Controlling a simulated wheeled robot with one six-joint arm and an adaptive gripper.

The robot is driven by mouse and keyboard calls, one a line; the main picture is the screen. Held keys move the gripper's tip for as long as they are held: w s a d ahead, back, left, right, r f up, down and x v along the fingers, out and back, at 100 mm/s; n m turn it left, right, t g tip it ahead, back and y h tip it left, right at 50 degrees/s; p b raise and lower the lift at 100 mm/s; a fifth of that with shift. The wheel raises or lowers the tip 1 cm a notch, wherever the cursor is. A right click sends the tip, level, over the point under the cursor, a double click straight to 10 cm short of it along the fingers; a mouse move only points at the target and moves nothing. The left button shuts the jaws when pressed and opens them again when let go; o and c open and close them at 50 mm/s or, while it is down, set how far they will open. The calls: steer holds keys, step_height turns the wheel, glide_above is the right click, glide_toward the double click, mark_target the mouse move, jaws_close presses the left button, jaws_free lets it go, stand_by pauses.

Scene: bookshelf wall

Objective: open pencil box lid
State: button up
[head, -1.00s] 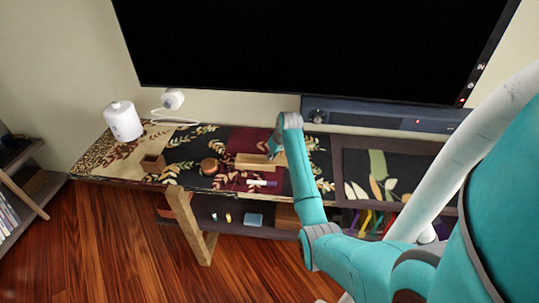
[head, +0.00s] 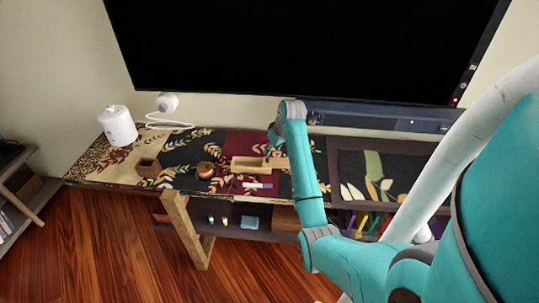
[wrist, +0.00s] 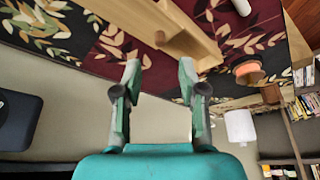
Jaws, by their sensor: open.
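The wooden pencil box (head: 245,166) lies on the dark red part of the patterned cabinet top. My gripper (head: 273,140) is just behind the box's right part, partly hidden by my arm. In the wrist view the box (wrist: 140,22) and a wooden strip that looks like the lid (wrist: 195,32) are beyond my fingertips. My gripper (wrist: 160,68) is open, with nothing between its fingers. I cannot tell whether a finger touches the lid.
A white marker (head: 257,185) lies in front of the box. The soundbar (head: 380,117) and television (head: 300,45) are behind.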

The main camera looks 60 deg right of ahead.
steer(key=shift+v, duration=2.45)
